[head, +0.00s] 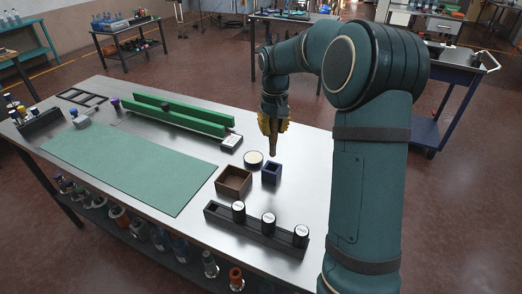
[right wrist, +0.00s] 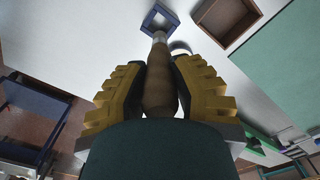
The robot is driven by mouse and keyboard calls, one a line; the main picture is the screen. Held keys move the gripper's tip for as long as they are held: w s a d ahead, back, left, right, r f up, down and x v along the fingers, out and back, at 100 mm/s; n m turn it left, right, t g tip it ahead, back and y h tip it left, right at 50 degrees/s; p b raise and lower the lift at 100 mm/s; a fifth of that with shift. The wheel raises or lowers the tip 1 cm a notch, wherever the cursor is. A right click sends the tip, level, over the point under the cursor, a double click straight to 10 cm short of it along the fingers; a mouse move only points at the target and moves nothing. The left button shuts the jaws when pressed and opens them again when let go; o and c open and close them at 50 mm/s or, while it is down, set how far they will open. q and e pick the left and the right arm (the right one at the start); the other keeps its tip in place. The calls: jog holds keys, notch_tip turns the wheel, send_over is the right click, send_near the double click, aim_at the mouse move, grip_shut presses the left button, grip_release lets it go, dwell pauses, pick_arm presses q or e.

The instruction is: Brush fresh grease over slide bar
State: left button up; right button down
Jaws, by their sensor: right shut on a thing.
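My right gripper (head: 271,122) is shut on a brush with a wooden handle (right wrist: 159,85), held above the table with its lower end pointing down. The brush end (head: 273,147) shows just below the yellow fingers, above a small blue square holder (head: 271,178). In the right wrist view the far end of the brush reaches toward the blue holder (right wrist: 158,13); whether it touches is unclear. A round pale-topped tin (head: 253,158) stands beside the holder. Two long green rails (head: 180,117) lie farther back with a dark knob between them; I cannot make out the slide bar clearly. My left gripper is out of view.
A green mat (head: 118,160) covers the left part of the metal table. A small white-faced box (head: 232,142) sits by the rails' right end.

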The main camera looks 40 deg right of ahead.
jog(key=shift+w+a+p, duration=0.1)
jog(key=shift+w+p, duration=0.4)
jog(key=shift+p, duration=0.05)
jog(key=w+a+h+p, duration=0.3)
jog(key=w+h+p, duration=0.1)
jog(key=w+p, duration=0.35)
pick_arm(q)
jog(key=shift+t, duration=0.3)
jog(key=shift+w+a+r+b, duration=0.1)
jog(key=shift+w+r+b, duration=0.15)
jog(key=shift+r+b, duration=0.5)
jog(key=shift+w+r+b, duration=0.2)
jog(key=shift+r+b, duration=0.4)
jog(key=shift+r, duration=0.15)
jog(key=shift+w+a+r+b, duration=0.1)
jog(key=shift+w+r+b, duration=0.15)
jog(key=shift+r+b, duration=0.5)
pick_arm(e)
notch_tip(320, 180, down, 7)
jog(key=w, duration=0.1)
jog(key=shift+w+a, duration=0.2)
jog(key=shift+w, duration=0.15)
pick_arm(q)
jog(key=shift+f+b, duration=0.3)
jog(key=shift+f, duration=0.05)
pick_arm(e)
jog(key=shift+f, duration=0.65)
jog(key=shift+r, duration=0.1)
